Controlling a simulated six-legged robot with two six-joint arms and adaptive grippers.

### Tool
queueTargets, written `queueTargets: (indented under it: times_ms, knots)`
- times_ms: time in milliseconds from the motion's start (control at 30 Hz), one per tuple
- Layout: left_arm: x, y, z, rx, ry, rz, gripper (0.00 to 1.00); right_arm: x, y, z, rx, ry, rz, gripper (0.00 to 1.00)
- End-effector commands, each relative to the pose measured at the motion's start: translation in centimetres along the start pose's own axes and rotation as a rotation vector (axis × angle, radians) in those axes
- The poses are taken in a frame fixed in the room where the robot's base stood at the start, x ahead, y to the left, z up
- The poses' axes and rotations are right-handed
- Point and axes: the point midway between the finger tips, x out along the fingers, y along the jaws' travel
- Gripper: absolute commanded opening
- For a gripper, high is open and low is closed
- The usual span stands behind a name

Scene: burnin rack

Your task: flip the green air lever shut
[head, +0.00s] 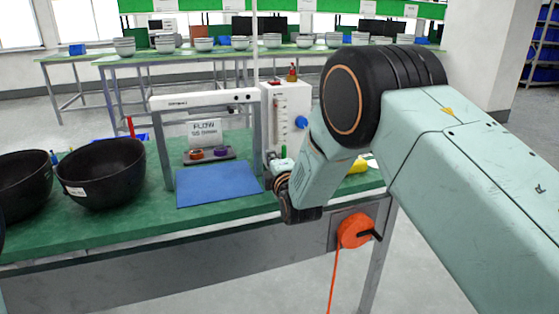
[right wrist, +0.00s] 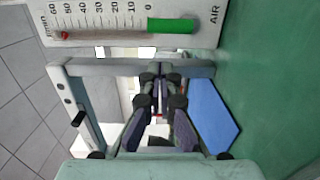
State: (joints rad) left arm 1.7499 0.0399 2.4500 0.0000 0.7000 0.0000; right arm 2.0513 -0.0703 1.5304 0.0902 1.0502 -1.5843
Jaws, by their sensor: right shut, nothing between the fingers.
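The green air lever (right wrist: 171,25) sits on the white flowmeter panel beside the zero end of its scale, near the word AIR. It lies in line with the scale. In the head view the lever (head: 284,152) is a small green upright piece low on the white flowmeter box (head: 289,112). My right gripper (right wrist: 160,72) is shut and empty, and in the right wrist picture its fingertips are below the lever, apart from it. In the head view my right wrist hangs in front of the box and partly hides its base. My left gripper is not in view.
A grey frame (head: 168,150) with a FLOW sign stands left of the box, over a blue mat (head: 219,184). Black bowls (head: 103,174) are on the left. An orange reel (head: 354,230) hangs on the green bench's front. A yellow object (head: 358,165) lies right of my wrist.

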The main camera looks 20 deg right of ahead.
Motion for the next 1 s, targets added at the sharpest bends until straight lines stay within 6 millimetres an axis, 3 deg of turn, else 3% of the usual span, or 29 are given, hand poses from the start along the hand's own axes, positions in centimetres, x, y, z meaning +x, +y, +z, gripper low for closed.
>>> queueTargets:
  times_ms: [100, 300, 1000]
  knots:
    - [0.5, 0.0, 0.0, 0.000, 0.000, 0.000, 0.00, 0.3, -0.1, 1.5, 0.001, -0.002, 0.000, 0.00]
    - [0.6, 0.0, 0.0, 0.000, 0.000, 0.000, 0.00, 0.6, 0.0, 2.4, 0.000, 0.001, 0.000, 0.00]
    - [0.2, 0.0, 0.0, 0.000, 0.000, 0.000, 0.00, 0.6, 0.2, 2.6, 0.061, 0.001, -0.003, 0.00]
